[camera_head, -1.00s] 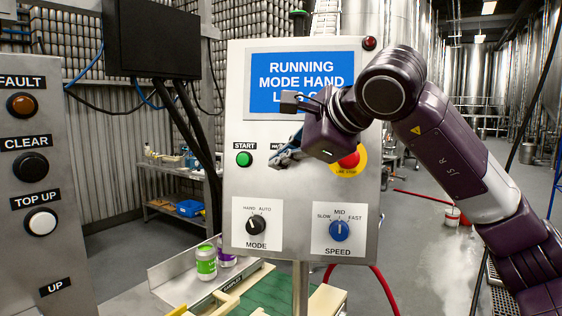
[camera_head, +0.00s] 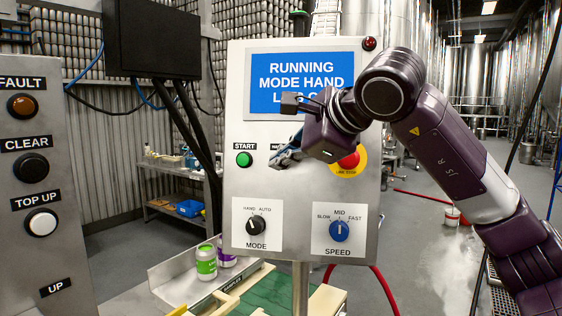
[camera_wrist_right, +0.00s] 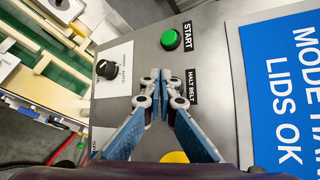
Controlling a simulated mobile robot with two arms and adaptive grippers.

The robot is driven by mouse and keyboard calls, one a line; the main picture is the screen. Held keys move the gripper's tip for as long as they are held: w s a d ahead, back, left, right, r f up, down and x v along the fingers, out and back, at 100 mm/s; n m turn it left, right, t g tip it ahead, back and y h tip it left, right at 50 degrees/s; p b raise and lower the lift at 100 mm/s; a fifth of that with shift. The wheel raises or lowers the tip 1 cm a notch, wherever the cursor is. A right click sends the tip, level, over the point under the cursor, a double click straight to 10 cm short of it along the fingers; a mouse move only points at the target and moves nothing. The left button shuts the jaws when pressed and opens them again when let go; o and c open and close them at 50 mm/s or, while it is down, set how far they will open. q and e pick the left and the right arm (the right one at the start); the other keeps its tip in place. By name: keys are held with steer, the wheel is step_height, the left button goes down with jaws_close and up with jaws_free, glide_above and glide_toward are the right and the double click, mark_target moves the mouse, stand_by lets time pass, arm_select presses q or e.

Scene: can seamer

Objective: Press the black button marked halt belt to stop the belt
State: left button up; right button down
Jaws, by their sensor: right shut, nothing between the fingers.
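The grey control panel (camera_head: 236,120) stands in the middle of the head view. Its HALT BELT label (camera_wrist_right: 192,87) shows in the wrist view, right beside my right fingertips. The black button belonging to that label is hidden behind my fingers in both views. My right gripper (camera_head: 277,162) is shut and empty, its fingertips at the panel face right of the green START button (camera_head: 244,159). The shut fingertips (camera_wrist_right: 160,76) also show in the wrist view. I cannot tell whether they touch the button. My left gripper is not in view.
The red stop button (camera_head: 350,159) on its yellow surround is just right of my right gripper. The MODE knob (camera_head: 257,226) and blue SPEED knob (camera_head: 339,230) sit below. A second button panel (camera_head: 45,260) stands at the left. The belt (camera_head: 275,290) lies below the panel.

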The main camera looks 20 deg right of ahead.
steer(key=shift+w+d+f, duration=0.1)
steer(key=shift+w+d, duration=0.2)
steer(key=shift+w, duration=0.3)
stand_by(0.7)
stand_by(0.4)
steer(key=shift+s+a, duration=0.35)
steer(key=shift+s, duration=0.4)
steer(key=s, duration=0.1)
steer(key=s+a, duration=0.1)
steer(key=s, duration=0.1)
steer(key=s+a+r+b, duration=0.1)
steer(key=shift+s+a, duration=0.15)
steer(key=shift+a, duration=0.05)
stand_by(0.4)
